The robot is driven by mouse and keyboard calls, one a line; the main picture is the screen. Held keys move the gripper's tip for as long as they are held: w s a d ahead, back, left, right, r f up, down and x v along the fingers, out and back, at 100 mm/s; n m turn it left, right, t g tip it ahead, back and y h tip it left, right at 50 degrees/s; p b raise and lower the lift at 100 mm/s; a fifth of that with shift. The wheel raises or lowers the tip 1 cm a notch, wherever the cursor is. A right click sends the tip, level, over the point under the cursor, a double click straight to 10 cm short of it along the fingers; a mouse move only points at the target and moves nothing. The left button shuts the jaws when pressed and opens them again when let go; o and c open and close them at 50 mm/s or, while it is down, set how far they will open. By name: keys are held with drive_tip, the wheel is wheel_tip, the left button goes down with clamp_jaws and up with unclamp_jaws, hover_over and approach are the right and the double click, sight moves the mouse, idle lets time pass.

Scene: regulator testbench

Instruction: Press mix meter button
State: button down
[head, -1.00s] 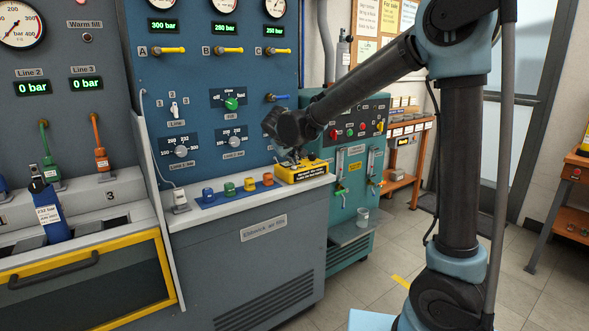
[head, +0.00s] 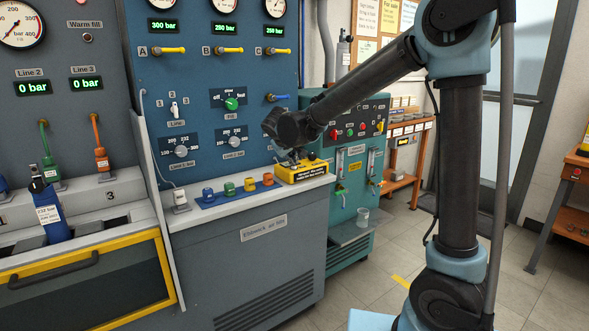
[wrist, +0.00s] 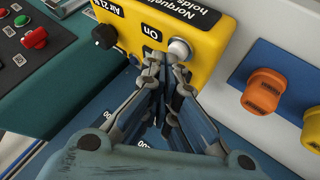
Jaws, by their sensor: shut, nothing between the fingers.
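The yellow mix meter box (head: 302,172) sits at the right end of the grey counter. In the wrist view the yellow box (wrist: 222,50) shows a black knob (wrist: 105,37), an "On" label (wrist: 152,33) and a round silver-white button (wrist: 180,48). My gripper (wrist: 168,68) is shut and empty, its fingertips at or just in front of the button's lower edge. I cannot tell whether they touch it. In the head view my gripper (head: 290,160) is small and dark at the box, and my arm hides part of it.
Several coloured caps (head: 230,188) stand on a blue strip left of the box; an orange one (wrist: 265,88) is close by in the wrist view. The blue panel (head: 205,105) with knobs rises behind. A teal machine (head: 350,205) stands to the right.

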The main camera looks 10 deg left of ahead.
drive_tip(key=shift+f, duration=0.3)
drive_tip(key=shift+r, duration=0.45)
idle(0.3)
drive_tip(key=shift+r, duration=3.05)
drive_tip(key=shift+d, duration=0.1)
